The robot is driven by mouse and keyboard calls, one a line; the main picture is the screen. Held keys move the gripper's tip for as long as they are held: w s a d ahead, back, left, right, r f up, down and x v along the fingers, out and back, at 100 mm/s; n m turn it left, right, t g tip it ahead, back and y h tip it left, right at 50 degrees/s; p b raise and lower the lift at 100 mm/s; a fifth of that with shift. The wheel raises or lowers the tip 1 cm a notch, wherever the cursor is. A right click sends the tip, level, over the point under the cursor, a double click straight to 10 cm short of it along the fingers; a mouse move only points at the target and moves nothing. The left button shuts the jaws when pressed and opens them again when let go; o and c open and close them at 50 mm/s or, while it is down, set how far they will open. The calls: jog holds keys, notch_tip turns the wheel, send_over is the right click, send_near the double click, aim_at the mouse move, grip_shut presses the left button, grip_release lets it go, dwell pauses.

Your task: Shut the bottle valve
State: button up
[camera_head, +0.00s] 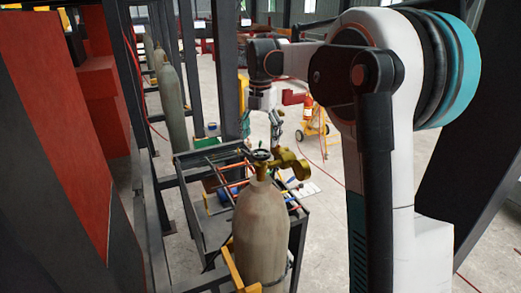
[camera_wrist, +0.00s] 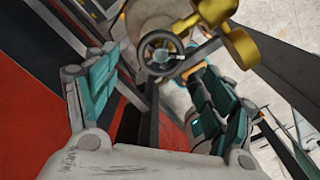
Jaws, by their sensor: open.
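The bottle (camera_head: 260,232) is a tall grey-beige gas cylinder standing upright at the front middle of the head view. Its valve has a small dark round handwheel (camera_head: 261,155) on top, with a brass regulator (camera_head: 288,162) to the right. My gripper (camera_head: 261,135) hangs above the handwheel with its fingers pointing down, open and empty. In the wrist view the dark handwheel (camera_wrist: 160,52) shows between the two spread teal-padded fingers (camera_wrist: 154,62), near the tips. I cannot tell the exact height gap; no contact is clear. The brass fitting (camera_wrist: 226,28) lies beyond the right finger.
A metal cart with a tool tray (camera_head: 190,205) stands behind the bottle, holding several rods and tools. Red panels (camera_head: 60,120) and dark steel posts (camera_head: 197,70) close off the left. Another cylinder (camera_head: 171,105) stands farther back. Open floor (camera_head: 335,205) lies to the right.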

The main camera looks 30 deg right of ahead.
aim_at(260, 154)
jog(key=shift+f+p, duration=0.45)
jog(key=shift+f, duration=2.65)
jog(key=c, duration=1.1)
